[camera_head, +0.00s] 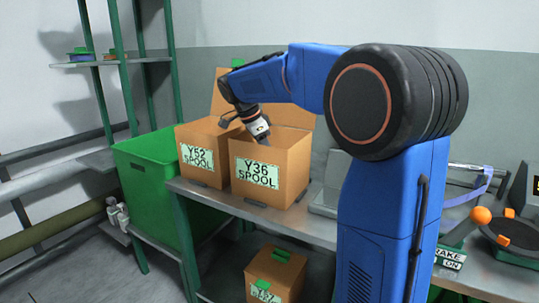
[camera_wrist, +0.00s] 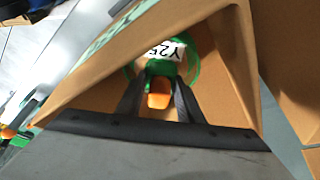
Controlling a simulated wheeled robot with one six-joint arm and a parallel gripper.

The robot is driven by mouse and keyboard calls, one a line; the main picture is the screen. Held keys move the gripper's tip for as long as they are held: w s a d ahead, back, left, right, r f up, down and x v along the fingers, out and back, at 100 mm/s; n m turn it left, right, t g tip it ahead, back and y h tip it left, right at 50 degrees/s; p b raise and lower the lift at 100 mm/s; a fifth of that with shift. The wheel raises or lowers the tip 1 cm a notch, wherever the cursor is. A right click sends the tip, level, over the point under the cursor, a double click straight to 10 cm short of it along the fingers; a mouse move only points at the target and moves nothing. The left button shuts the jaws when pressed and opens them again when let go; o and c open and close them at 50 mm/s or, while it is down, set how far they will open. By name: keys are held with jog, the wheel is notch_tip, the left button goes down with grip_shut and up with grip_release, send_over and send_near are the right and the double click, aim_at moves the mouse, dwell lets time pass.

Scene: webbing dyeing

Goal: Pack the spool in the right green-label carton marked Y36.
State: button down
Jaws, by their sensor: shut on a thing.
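The Y36 carton (camera_head: 297,165) stands open on the bench, its green-edged label facing forward. My gripper (camera_wrist: 158,98) reaches down into it from above. In the head view the fingertips are hidden behind the carton's front wall. In the wrist view the fingers are closed around an orange part at the spool's middle. The green spool (camera_wrist: 194,72) sits between cardboard walls, with a white tag that seems to read Y25. Whether the spool touches the carton floor cannot be told.
The Y52 carton (camera_head: 185,134) stands close on the left. A green bin (camera_head: 140,190) is at the bench's left end. Another carton (camera_head: 262,268) sits on the shelf below. A scale-like device with an orange knob (camera_head: 481,215) is at right. Spools (camera_head: 82,54) lie on the rack.

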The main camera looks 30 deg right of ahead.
jog(key=shift+f, duration=0.15)
jog(key=c, duration=1.2)
grip_release()
jog(key=shift+o, duration=0.2)
